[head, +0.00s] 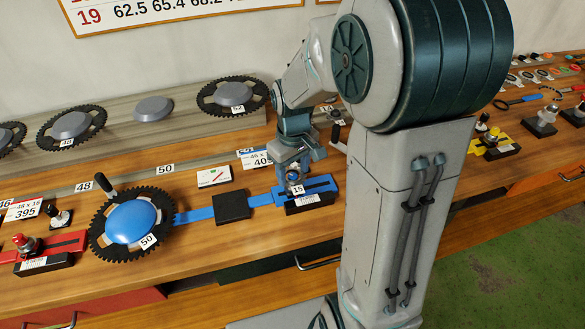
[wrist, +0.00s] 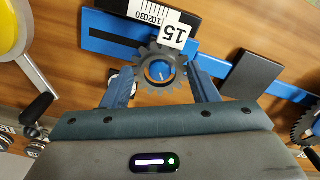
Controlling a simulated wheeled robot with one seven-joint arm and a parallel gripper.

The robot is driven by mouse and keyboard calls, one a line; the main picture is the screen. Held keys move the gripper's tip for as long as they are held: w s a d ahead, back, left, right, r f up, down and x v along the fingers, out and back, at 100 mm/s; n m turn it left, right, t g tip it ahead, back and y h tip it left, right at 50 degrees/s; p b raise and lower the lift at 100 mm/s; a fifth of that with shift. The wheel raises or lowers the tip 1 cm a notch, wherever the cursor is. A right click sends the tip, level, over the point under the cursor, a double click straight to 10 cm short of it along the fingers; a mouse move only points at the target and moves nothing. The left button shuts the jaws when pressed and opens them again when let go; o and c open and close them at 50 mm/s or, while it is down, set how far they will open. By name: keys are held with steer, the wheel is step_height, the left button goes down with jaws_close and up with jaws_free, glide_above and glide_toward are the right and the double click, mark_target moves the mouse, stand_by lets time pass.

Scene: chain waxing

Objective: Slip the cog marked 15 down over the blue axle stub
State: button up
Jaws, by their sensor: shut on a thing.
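My gripper (head: 292,172) is shut on the small dark-grey cog marked 15 (wrist: 145,80), with a finger on each side of it in the wrist view (wrist: 161,74). The cog's white tag reading 15 (wrist: 175,31) shows beside its teeth, and the tag also shows in the head view (head: 297,190). The cog is over the blue slide rail (head: 265,199), near a black block with a scale (head: 310,201). Blue shows through the cog's bore with a tan crescent at its edge. I cannot tell whether that blue is the axle stub or the rail; the stub is not clearly seen.
A large toothed ring with a blue dome (head: 130,222) and tag 50 stands at the rail's left end. A black square pad (head: 232,206) crosses the rail. A red station (head: 40,247) is far left, a yellow one (head: 490,143) right.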

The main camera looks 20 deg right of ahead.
steer(key=o, duration=1.1)
steer(key=shift+c, duration=0.2)
step_height(320, 180, up, 14)
steer(key=shift+b, duration=0.45)
steer(key=shift+s+f, duration=0.1)
steer(key=shift+s, duration=0.05)
steer(key=s+f+m+t, duration=0.1)
steer(key=s+f+m, duration=0.1)
steer(key=s, duration=0.5)
steer(key=s+f+m+t, duration=0.2)
steer(key=s, duration=0.5)
steer(key=shift+a+f+m, duration=0.15)
steer(key=shift+a+m, duration=0.05)
steer(key=shift+m, duration=0.1)
